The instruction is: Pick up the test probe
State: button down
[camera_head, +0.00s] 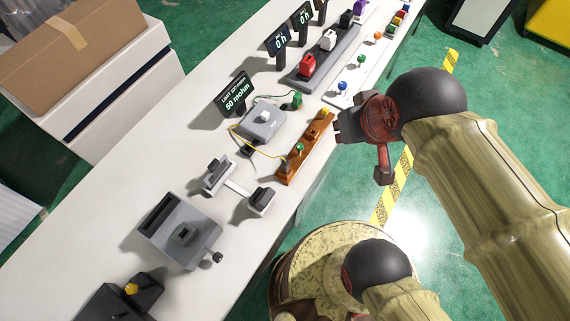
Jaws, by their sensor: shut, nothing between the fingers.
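A grey tester box (263,122) stands on the white bench with thin yellow and green wires running from it. A green-topped piece (297,99) stands at the end of the green wire, behind the box; it may be the test probe, but I cannot tell for sure.
A "50 mohm" display (236,97) stands behind the tester. Grey switch units (217,175) and a larger grey fixture (180,231) stand nearer the front. A rack (325,58) with red and white pieces lies farther back. Bare bench (110,225) shows at left.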

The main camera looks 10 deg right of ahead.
aim_at(285, 165)
jog(key=k+z, duration=0.1)
jog(key=k, duration=0.4)
jog(key=k+l+z, duration=0.15)
jog(key=k, duration=0.3)
